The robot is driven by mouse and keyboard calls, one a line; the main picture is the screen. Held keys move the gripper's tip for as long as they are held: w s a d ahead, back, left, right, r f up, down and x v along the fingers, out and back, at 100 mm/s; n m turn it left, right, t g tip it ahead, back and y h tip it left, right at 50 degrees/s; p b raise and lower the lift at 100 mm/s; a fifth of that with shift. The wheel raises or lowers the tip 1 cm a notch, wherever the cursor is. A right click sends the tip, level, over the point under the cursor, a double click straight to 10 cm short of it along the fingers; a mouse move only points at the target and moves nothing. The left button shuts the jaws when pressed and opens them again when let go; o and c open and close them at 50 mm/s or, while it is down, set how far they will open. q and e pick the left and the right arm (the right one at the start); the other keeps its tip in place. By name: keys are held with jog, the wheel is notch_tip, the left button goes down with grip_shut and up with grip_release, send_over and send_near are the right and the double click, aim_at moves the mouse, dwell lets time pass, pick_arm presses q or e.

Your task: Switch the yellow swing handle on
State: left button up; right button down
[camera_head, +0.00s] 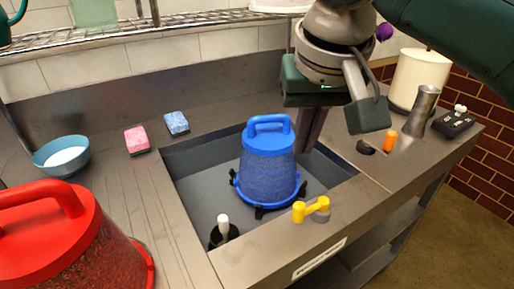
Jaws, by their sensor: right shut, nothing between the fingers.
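The yellow swing handle (311,208) sits on the front edge of the sink counter, on a short grey base. It looks like a short bar with a rounded yellow end at its left. My right gripper (304,147) comes down from the top right, over the back right of the sink. Its dark fingers are shut with nothing between them. They are behind and above the handle, apart from it, and their tips are partly hidden by the blue container. My left gripper is not in view.
A blue container (268,170) with a top handle stands in the sink (195,190). A large red container (60,245) fills the lower left. A black holder with a white-topped item (223,225) is left of the handle. An orange knob (390,141) and metal cylinder (421,110) stand right.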

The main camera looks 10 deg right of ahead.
aim_at(312, 206)
jog(key=x, duration=0.3)
jog(key=s+x, duration=0.1)
jog(key=x, duration=0.2)
jog(key=b+x, duration=0.1)
jog(key=x, duration=0.2)
jog(key=shift+s+f, duration=0.25)
jog(key=shift+f, duration=0.05)
jog(key=shift+s+a+p, duration=0.1)
jog(key=shift+s+p, duration=0.2)
jog(key=shift+s, duration=0.45)
jog(key=shift+s+f, duration=0.1)
jog(key=shift+s, duration=0.25)
